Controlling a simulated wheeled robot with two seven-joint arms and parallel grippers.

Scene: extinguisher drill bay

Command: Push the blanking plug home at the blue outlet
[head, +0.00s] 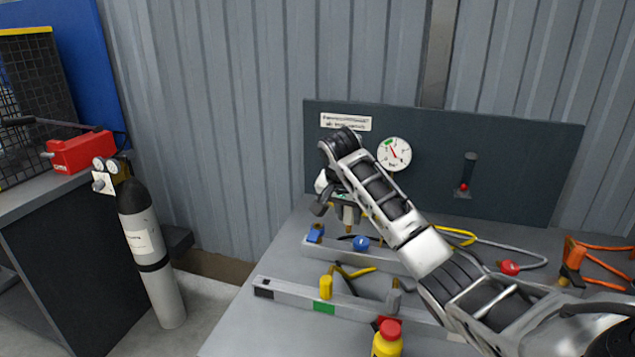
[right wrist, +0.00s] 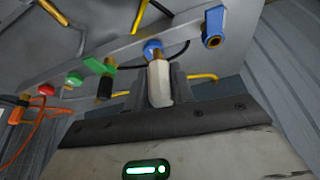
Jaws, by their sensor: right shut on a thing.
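My right gripper (head: 347,212) is above the back rail in the head view, pointing down. It is shut on the blanking plug, a pale block (right wrist: 160,84) with a brass tip, held between the fingers in the right wrist view. The blue outlet (right wrist: 213,24) has a brass-rimmed dark opening and sits on the rail to the right of the plug; it also shows in the head view (head: 315,233), left of and below the gripper. The plug appears apart from this outlet. A round blue knob (head: 361,243) lies behind the plug's tip in the wrist view. My left gripper is not in view.
Green (right wrist: 106,66) and red (right wrist: 46,89) fittings continue along the rail. Yellow and orange hoses lie on the bench. A gauge panel (head: 540,165) stands behind. A grey cylinder (head: 145,240) stands left.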

